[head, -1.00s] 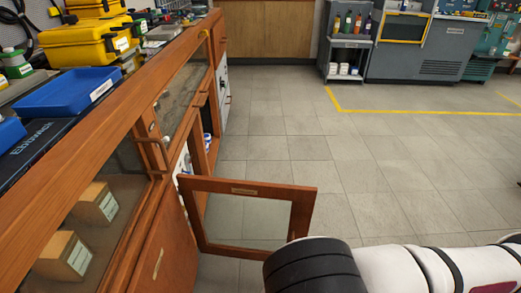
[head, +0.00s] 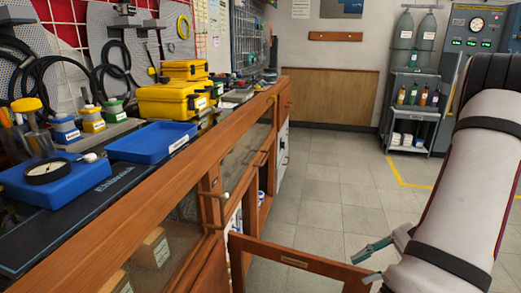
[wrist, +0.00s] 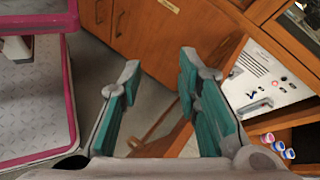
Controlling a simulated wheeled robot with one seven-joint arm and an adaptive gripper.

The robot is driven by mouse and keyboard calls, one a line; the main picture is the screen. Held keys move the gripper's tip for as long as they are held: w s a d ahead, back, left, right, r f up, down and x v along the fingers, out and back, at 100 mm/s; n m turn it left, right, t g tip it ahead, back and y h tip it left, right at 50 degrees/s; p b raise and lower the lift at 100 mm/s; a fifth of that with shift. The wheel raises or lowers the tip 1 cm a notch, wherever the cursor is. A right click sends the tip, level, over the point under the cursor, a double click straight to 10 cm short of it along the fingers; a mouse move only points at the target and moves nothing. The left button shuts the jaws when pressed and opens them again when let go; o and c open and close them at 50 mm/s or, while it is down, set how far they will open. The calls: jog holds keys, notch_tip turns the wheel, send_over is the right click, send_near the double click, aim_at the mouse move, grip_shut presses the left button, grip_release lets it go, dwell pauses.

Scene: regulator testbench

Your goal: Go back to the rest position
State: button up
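My gripper (head: 361,269) shows in the head view at the lower right, at the end of my raised arm, beside the open glass-framed cabinet door (head: 305,262). In the wrist view the two teal-padded fingers of my gripper (wrist: 158,72) are well apart with nothing between them. The gripper is open and empty. Part of the door's lower frame is cut off in the head view.
The wooden cabinet (head: 185,185) runs along the left, with a blue tray (head: 150,148) and yellow cases (head: 168,101) on top. A cart (head: 413,117) stands at the back right. The tiled floor (head: 330,190) between is clear.

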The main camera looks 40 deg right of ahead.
jog(key=w+a+r+n+g+h, duration=0.2)
jog(key=a+r+n+g, duration=0.25)
jog(key=a+r, duration=0.35)
jog(key=w+a+r+n+g+h, duration=0.25)
jog(key=a+r+n, duration=0.35)
jog(key=a, duration=0.4)
jog(key=s+a+r+n+h, duration=0.3)
jog(key=s+a+n+h, duration=0.3)
jog(key=s+a+n, duration=0.35)
notch_tip(320, 180, up, 33)
jog(key=t+p, duration=0.5)
jog(key=p, duration=2.6)
jog(key=shift+s+f, duration=0.15)
jog(key=shift+f, duration=0.05)
jog(key=shift+a, duration=0.1)
